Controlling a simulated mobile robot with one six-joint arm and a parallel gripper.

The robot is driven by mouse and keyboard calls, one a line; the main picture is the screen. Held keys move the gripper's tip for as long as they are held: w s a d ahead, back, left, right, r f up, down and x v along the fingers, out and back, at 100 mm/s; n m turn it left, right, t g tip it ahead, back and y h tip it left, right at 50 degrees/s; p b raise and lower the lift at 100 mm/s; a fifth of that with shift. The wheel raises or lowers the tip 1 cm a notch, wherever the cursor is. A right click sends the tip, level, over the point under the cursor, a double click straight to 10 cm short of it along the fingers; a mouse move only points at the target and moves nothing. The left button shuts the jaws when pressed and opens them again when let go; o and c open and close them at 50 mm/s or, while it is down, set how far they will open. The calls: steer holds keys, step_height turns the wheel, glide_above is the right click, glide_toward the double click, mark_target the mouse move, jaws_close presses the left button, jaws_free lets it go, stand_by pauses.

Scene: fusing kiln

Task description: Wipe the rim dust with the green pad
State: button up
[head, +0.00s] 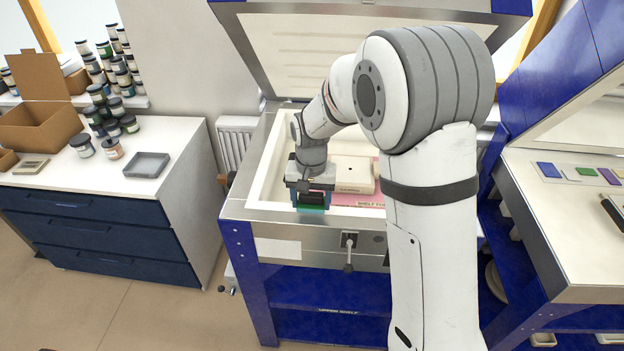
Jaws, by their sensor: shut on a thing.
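My gripper (311,197) is over the front rim of the open kiln (262,216), left of the middle. It is shut on the green pad (311,209), whose lower edge shows just below the jaws. The pad is at the kiln's front rim; I cannot tell whether it touches the surface. Rim dust is not distinguishable at this size, and my arm hides the right part of the kiln.
Inside the kiln a cream block (352,172) lies by a pink shelf (370,199). The raised lid (300,50) stands behind. A cabinet (100,235) with jars and a grey tray (147,165) is left. A bench (560,225) with coloured pieces is right.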

steer(key=shift+r+p, duration=1.55)
steer(key=shift+r, duration=1.15)
steer(key=shift+s, duration=0.1)
